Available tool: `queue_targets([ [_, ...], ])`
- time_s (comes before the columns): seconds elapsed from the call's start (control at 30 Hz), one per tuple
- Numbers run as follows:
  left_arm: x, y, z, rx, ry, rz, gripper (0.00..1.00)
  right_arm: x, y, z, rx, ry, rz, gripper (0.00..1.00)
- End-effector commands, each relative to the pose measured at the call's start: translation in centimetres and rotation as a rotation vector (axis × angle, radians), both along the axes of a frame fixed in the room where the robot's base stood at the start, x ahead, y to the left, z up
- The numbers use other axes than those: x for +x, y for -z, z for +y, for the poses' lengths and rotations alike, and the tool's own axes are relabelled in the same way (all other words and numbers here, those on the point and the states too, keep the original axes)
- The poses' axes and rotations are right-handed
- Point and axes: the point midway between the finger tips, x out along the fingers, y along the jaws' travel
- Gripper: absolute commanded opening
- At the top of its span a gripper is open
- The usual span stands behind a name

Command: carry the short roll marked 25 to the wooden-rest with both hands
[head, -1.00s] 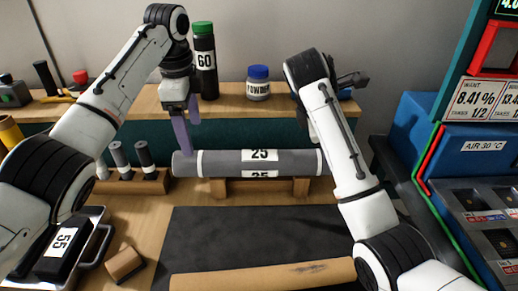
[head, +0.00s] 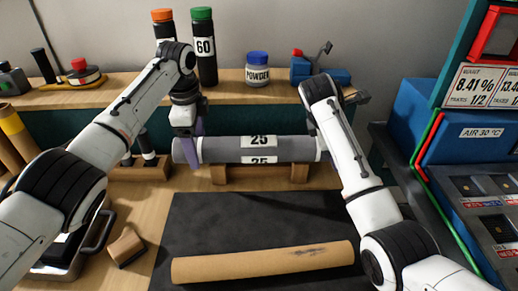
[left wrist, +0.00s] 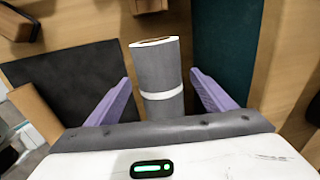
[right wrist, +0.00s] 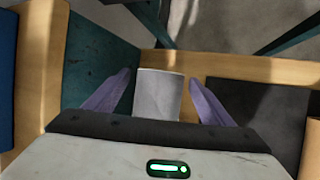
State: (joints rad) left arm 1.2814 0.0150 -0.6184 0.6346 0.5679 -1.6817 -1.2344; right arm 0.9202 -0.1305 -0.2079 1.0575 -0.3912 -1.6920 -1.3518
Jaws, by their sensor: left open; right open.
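The short grey roll marked 25 (head: 220,151) lies level across the wooden-rest (head: 300,173), with white bands near its ends. My left gripper (head: 192,150) is open at the roll's left end. In the left wrist view the roll (left wrist: 158,68) shows between its spread purple fingers, with gaps on both sides. My right gripper (right wrist: 158,92) is open at the other end. The right wrist view shows the roll's end (right wrist: 158,97) between its fingers, apart from both. In the head view the right fingers are mostly hidden behind my forearm.
A brown roll (head: 262,264) lies on the dark mat (head: 215,215) in front. A small brown block (head: 126,247) and a metal tray are at left. Bottles and a powder jar (head: 258,68) stand on the back shelf. A blue machine (head: 425,135) is at right.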

Motion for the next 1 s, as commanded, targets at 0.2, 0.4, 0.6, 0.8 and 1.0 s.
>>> queue_targets([
  [0.2, 0.09, 0.76, -0.01, 0.0, 0.0, 0.0, 0.76, 0.26, 0.7, -0.32, 0.001, 0.001, 0.001, 0.76],
  [0.4, 0.09, 0.75, -0.01, 0.0, 0.0, 0.0, 0.76, 0.25, 0.69, -0.31, 0.0, 0.0, 0.0, 0.76],
  [0.6, 0.09, 0.74, -0.01, 0.0, 0.0, 0.0, 0.42, 0.24, 0.67, -0.29, 0.0, 0.0, 0.0, 0.42],
  [0.8, 0.08, 0.73, -0.01, 0.0, 0.0, 0.0, 0.11, 0.24, 0.68, -0.27, 0.001, 0.0, 0.001, 0.11],
  [1.0, 0.14, 0.58, -0.03, -0.001, 0.0, -0.002, 0.11, 0.29, 0.52, -0.26, 0.0, -0.001, -0.002, 0.11],
])
